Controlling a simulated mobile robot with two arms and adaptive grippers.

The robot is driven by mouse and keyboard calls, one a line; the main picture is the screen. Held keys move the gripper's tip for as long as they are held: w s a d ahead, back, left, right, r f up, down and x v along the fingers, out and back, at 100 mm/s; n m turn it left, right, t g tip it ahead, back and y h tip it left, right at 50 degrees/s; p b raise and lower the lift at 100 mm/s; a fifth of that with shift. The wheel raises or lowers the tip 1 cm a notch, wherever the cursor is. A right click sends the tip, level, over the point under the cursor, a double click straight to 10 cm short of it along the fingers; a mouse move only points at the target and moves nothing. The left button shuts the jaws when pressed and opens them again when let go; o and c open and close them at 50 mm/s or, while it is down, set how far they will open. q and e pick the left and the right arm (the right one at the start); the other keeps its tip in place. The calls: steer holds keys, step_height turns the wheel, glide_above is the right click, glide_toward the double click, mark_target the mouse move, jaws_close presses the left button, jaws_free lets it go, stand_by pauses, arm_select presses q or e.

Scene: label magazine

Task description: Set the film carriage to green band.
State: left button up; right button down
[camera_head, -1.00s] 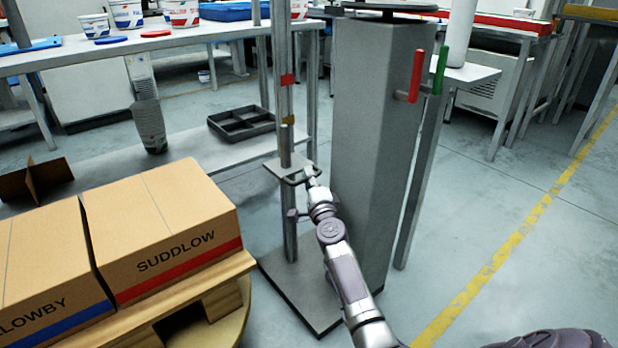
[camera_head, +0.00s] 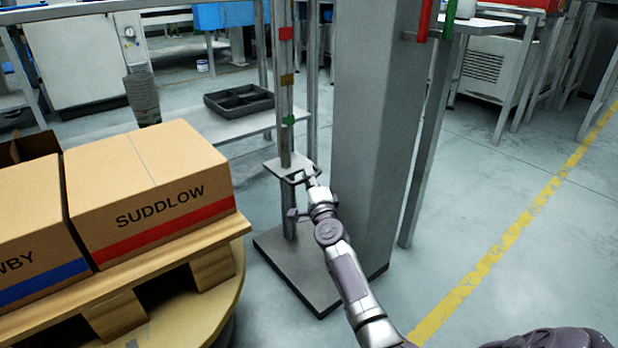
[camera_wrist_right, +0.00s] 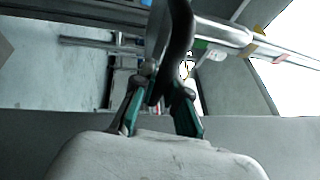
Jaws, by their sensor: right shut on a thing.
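The film carriage (camera_head: 283,166) is a pale plate on the upright mast (camera_head: 285,148), with a dark loop handle (camera_head: 298,179) at its front. The mast carries a red band (camera_head: 286,33), a yellow band (camera_head: 287,80) and a green band (camera_head: 288,120), top to bottom. The carriage plate sits below the green band, with bare mast between them. My right gripper (camera_head: 309,178) is shut on the handle; in the right wrist view the dark handle (camera_wrist_right: 178,45) passes between the fingers (camera_wrist_right: 160,97). My left gripper is not in view.
A grey column (camera_head: 370,130) stands right of the mast. The mast's base plate (camera_head: 300,278) is on the floor. Boxes, one marked SUDDLOW (camera_head: 150,175), sit on a wooden pallet (camera_head: 215,260) at left. A dark tray (camera_head: 240,101) lies on a shelf behind.

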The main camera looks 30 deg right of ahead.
steer(key=shift+f, duration=0.4)
steer(key=c, duration=1.2)
jaws_free()
steer(key=shift+f, duration=0.1)
steer(key=shift+r, duration=0.2)
steer(key=v, duration=0.7)
steer(key=shift+s+a, duration=0.15)
steer(key=shift+s, duration=0.1)
